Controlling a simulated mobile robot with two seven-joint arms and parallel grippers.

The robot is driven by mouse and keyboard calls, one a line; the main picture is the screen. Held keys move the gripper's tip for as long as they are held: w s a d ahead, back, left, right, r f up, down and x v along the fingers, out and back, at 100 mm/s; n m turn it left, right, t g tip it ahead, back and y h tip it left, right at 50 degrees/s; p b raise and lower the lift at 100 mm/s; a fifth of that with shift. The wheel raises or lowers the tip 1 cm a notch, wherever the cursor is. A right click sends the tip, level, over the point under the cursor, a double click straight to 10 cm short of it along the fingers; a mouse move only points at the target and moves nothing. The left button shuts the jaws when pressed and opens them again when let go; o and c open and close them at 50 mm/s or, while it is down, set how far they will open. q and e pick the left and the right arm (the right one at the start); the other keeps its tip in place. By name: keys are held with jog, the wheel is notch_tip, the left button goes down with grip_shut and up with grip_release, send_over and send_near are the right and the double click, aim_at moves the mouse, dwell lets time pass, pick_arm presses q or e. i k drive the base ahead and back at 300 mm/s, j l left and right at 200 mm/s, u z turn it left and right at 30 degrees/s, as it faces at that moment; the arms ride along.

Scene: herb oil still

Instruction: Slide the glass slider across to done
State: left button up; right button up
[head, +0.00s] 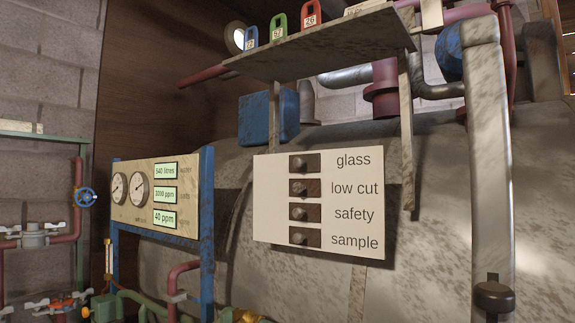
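A white board (270,200) hangs in front of the large tank, a little right of the middle of the head view. It carries a column of dark slots with words beside them: glass, low cut, safety and sample. The glass slider (299,163) is the top one; its round grey knob sits toward the left part of its slot. The knobs below it sit at about the same place in their slots. I can read no "done" mark on the board. Neither of my grippers is in view.
A shelf (320,45) with coloured numbered tags juts out above the board. A blue-framed gauge panel (155,195) stands to the left. Pipes and valves fill the lower left.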

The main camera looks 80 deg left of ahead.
aim_at(304, 163)
jog(key=u, duration=2.4)
jog(key=k+j+z, duration=0.1)
jog(key=j+z, duration=0.25)
jog(key=k+j+z, duration=0.1)
jog(key=z, duration=0.3)
jog(key=j, duration=0.15)
